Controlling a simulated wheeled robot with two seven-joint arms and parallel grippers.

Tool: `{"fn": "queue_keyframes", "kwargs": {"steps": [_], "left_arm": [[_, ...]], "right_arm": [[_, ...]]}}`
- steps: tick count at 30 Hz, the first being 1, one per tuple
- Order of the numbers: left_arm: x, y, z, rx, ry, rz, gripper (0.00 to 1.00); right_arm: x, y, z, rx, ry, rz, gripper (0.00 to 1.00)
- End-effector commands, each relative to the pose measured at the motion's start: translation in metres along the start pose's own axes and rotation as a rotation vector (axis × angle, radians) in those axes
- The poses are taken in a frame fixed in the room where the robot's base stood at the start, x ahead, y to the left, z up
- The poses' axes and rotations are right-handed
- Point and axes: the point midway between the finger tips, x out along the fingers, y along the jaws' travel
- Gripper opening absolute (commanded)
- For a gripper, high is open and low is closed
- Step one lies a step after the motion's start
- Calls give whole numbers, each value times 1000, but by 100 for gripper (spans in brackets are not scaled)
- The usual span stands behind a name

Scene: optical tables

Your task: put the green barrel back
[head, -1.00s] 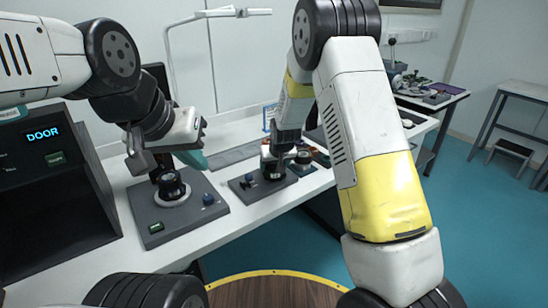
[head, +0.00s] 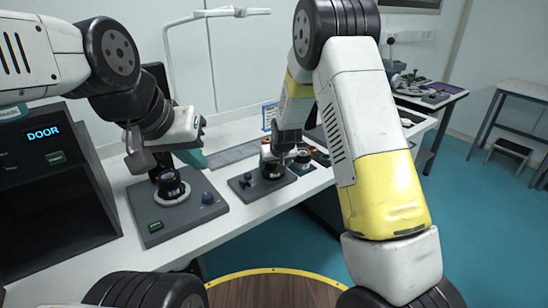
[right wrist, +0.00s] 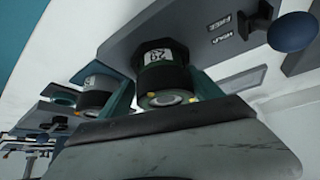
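In the right wrist view a black barrel with a green band and a white number label (right wrist: 160,58) stands at a dark grey station plate (right wrist: 215,45). The green fingers of my right gripper (right wrist: 165,95) lie on either side of this barrel, close to it; whether they press on it I cannot tell. In the head view my right gripper (head: 284,155) is low over the middle station plate (head: 244,184), largely hidden by its arm. My left gripper (head: 170,158), with a teal finger, hangs above a black barrel (head: 171,184) on the left station; its opening is unclear.
A second labelled barrel (right wrist: 96,92) stands farther left in the right wrist view. A dark box with a DOOR display (head: 45,150) stands left on the white bench. The left station plate (head: 158,232) has a blue knob (head: 208,198). A round wooden table (head: 275,292) is in front.

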Motion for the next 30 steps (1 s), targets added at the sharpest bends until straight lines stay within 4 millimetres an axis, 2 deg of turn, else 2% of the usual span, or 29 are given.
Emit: {"fn": "queue_keyframes", "kwargs": {"steps": [1,16,30], "left_arm": [[0,0,0,0,0,0,0],[0,0,0,0,0,0,0],[0,0,0,0,0,0,0]], "right_arm": [[7,-5,12,-5,-24,-5,90],[2,-9,13,-11,-26,-9,90],[-72,-3,3,-2,-1,-4,90]]}}
